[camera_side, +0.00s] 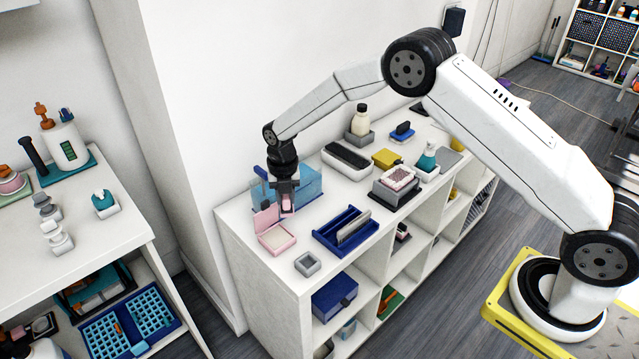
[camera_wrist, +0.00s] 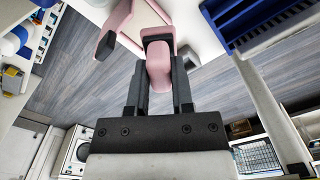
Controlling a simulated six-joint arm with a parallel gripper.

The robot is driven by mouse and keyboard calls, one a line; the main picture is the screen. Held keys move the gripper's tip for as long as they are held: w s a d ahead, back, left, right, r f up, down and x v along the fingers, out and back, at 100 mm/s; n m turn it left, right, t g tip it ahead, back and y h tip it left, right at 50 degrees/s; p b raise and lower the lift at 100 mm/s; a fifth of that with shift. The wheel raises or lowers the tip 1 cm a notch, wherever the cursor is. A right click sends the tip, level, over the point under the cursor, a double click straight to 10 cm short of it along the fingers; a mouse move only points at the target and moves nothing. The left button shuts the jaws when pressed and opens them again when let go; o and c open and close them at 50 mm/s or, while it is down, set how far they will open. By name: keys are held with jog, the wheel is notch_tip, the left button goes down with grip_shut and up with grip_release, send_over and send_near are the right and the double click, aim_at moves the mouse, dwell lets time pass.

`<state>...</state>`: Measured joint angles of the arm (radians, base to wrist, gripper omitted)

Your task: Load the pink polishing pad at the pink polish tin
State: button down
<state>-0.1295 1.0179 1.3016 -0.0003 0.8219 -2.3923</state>
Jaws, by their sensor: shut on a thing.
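My gripper (camera_side: 286,190) points down at the left end of the white shelf top and is shut on the pink polishing pad (camera_side: 287,205). The wrist view shows the pad (camera_wrist: 160,72) between the two dark fingers, with a dark part at its far end. The pink polish tin (camera_side: 277,240) stands open on the shelf top, its lid raised at the back and pale material inside. The pad is just behind and above the tin in the side view. In the wrist view the tin (camera_wrist: 119,18) lies beyond the pad; whether they touch cannot be told.
A blue slotted rack (camera_side: 345,233) stands right of the tin, and a small grey holder (camera_side: 307,264) in front. A translucent blue box (camera_side: 308,184) is close behind my gripper. A white tray with a dark brush (camera_side: 347,157) lies farther back. The shelf's front edge is near.

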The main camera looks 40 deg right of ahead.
jog(key=a+n, duration=0.1)
jog(key=n, duration=0.1)
jog(key=a+n, duration=0.1)
jog(key=n, duration=0.1)
jog(key=w+a+n, duration=0.1)
jog(key=n, duration=0.2)
jog(key=shift+a+f, duration=0.15)
jog(key=shift+f, duration=0.1)
jog(key=shift+f, duration=0.25)
jog(key=shift+f, duration=2.75)
jog(key=shift+f, duration=0.55)
dwell(0.3)
jog(key=shift+r, duration=0.1)
notch_tip(320, 180, up, 7)
dwell(1.2)
dwell(0.3)
dwell(0.4)
